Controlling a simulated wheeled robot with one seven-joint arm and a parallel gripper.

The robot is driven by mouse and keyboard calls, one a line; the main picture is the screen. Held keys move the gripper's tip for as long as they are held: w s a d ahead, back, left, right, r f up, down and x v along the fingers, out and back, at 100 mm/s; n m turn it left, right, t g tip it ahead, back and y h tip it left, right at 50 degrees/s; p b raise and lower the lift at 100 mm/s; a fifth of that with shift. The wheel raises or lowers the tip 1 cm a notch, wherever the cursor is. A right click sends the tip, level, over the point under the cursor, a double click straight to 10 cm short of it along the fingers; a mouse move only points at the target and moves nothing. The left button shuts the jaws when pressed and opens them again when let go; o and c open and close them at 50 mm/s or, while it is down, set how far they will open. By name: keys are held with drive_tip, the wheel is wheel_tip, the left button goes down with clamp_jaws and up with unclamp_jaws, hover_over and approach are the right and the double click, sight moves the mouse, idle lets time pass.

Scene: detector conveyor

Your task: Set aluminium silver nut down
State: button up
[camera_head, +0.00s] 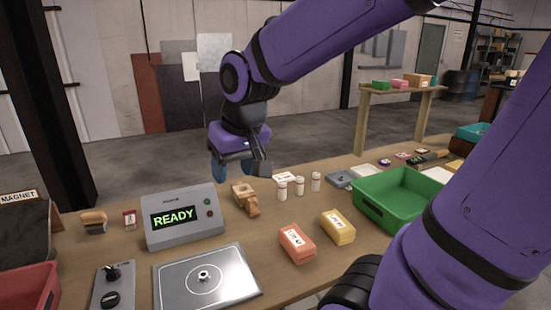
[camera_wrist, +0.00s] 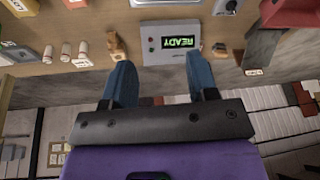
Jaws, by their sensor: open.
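A small silver nut (camera_head: 204,276) sits at the middle of the ring marked on a flat metal plate (camera_head: 180,290) at the front of the bench. The nut is not visible in the wrist view. My gripper (camera_head: 238,172) is open, with nothing seen between its fingers. It is raised behind the display box, well apart from the nut. In the wrist view my gripper (camera_wrist: 160,66) shows two blue fingers spread apart.
A grey display box (camera_head: 182,215) reading READY stands behind the plate. A knob panel (camera_head: 113,287) and a red bin (camera_head: 30,290) are at left. A wooden piece (camera_head: 245,198), white-capped vials (camera_head: 299,187), red and yellow boxes (camera_head: 296,244) and a green bin (camera_head: 383,221) are rightward.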

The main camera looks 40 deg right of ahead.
drive_tip(key=s+d+r+n+t, duration=0.1)
drive_tip(key=s+r, duration=0.3)
drive_tip(key=s, duration=0.6)
drive_tip(key=shift+d+r+t, duration=0.2)
drive_tip(key=shift+r+t, duration=0.1)
idle(1.5)
